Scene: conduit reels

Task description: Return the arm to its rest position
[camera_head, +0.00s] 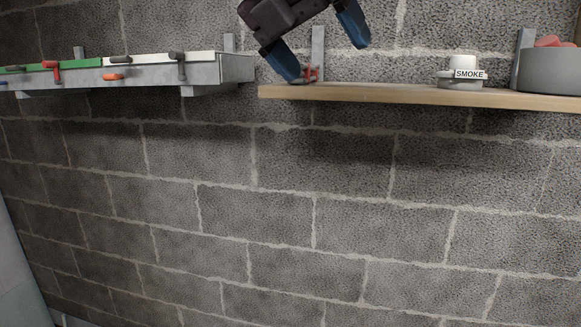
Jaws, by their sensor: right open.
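My right gripper (318,48) shows at the top middle, dark with two blue fingertips spread apart. It is open, with nothing visible between the fingers. Its left fingertip is just above the left end of the wooden shelf (400,94), in front of a small red item (309,73), partly hidden; I cannot tell whether they touch. The right fingertip is in the air above the shelf. My left gripper is not in view.
A white device labelled SMOKE (462,73) and a grey round bin (550,72) with red items stand on the shelf at right. A grey metal rack (215,68) with coloured sections and several handles hangs at left. The block wall (260,220) below is bare.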

